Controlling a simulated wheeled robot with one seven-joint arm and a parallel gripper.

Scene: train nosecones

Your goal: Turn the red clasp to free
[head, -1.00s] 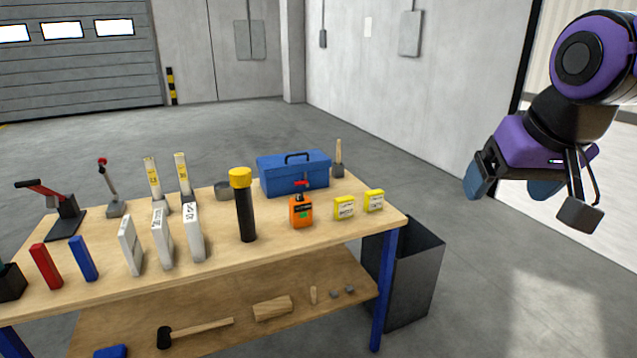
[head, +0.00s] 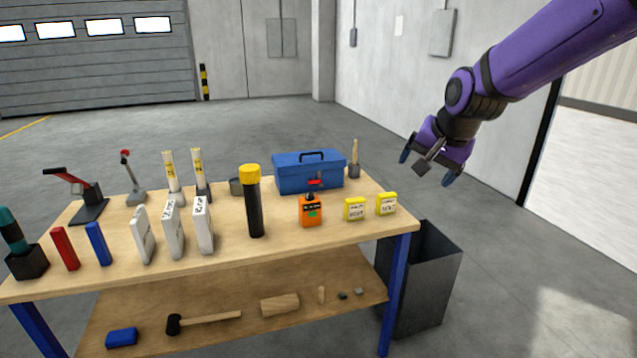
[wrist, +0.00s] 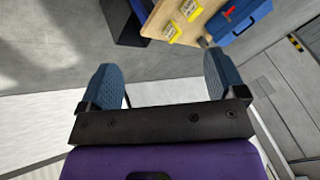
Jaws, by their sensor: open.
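The red clasp (head: 315,182) is on the front of the closed blue toolbox (head: 300,176), at the back right of the workbench. The top of the orange bottle in front comes close below it in the head view. The wrist view also shows the red clasp (wrist: 228,13) on the blue toolbox (wrist: 240,18) at the top right. My gripper (head: 430,168) is open and empty, in the air right of the toolbox and beyond the bench's right end. In the wrist view its two blue fingers stand wide apart with nothing between them (wrist: 165,88).
An orange bottle (head: 311,211), two yellow boxes (head: 355,208) and a black cylinder with a yellow cap (head: 253,203) stand in front of the toolbox. A wooden-handled tool (head: 355,160) stands to its right. A dark bin (head: 436,285) stands beside the bench (head: 280,232).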

